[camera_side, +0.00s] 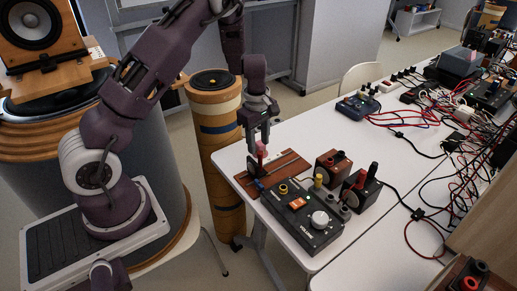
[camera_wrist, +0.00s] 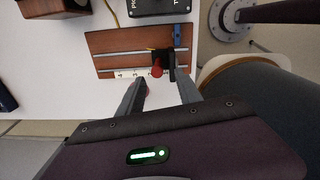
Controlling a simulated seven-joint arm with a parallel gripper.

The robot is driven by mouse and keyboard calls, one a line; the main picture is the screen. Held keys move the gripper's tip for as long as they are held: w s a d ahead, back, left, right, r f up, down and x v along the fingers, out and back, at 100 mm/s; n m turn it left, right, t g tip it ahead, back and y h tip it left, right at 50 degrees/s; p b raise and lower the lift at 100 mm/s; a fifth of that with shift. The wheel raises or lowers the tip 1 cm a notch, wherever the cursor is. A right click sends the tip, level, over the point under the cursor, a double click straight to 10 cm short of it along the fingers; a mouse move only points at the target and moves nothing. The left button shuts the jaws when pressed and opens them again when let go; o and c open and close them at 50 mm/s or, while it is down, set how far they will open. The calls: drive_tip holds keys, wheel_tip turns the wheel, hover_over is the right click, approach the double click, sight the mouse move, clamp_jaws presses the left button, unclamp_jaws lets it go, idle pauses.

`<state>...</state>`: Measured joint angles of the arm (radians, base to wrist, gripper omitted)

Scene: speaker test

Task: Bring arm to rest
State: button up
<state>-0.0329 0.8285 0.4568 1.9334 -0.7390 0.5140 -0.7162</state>
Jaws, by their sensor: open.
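My gripper (camera_side: 258,140) points down above a reddish-brown wooden board (camera_side: 289,166) at the left end of the white table. The wrist view shows the two fingers of my gripper (camera_wrist: 162,84) apart, with clear space between the tips. A small red knob (camera_wrist: 157,71) on a black part of the board (camera_wrist: 112,42) lies just beyond the fingertips. The red knob (camera_side: 260,154) also shows below my gripper in the side view. I cannot tell whether a finger touches it.
A black control box (camera_side: 310,218) with a white dial stands beside the board. Two small wooden blocks with terminals (camera_side: 333,166) (camera_side: 360,190) are right of it. Tangled cables (camera_side: 440,95) cover the table's far right. A wooden column (camera_side: 217,130) and a speaker (camera_side: 38,30) stand to the left.

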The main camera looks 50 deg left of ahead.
drive_tip(key=shift+s+r, duration=0.1)
drive_tip(key=shift+r, duration=1.65)
drive_tip(key=s+d+r+m+t+h, duration=0.1)
drive_tip(key=s+d+r+m, duration=0.4)
drive_tip(key=r, duration=0.4)
drive_tip(key=s+d+r+m+t+h, duration=0.1)
drive_tip(key=s+d+r+m, duration=0.15)
drive_tip(key=d+r, duration=0.45)
drive_tip(key=s+d+r+m+t+y, duration=0.1)
drive_tip(key=s+r+m, duration=0.2)
drive_tip(key=s+m, duration=0.3)
drive_tip(key=s+d+r+m+t+y, duration=0.1)
drive_tip(key=s+m, duration=0.5)
drive_tip(key=s, duration=0.6)
wheel_tip(320, 180, up, 3)
drive_tip(key=shift+s+d+f+t, duration=0.15)
drive_tip(key=shift+s+d+t, duration=0.05)
drive_tip(key=shift+d+t, duration=0.4)
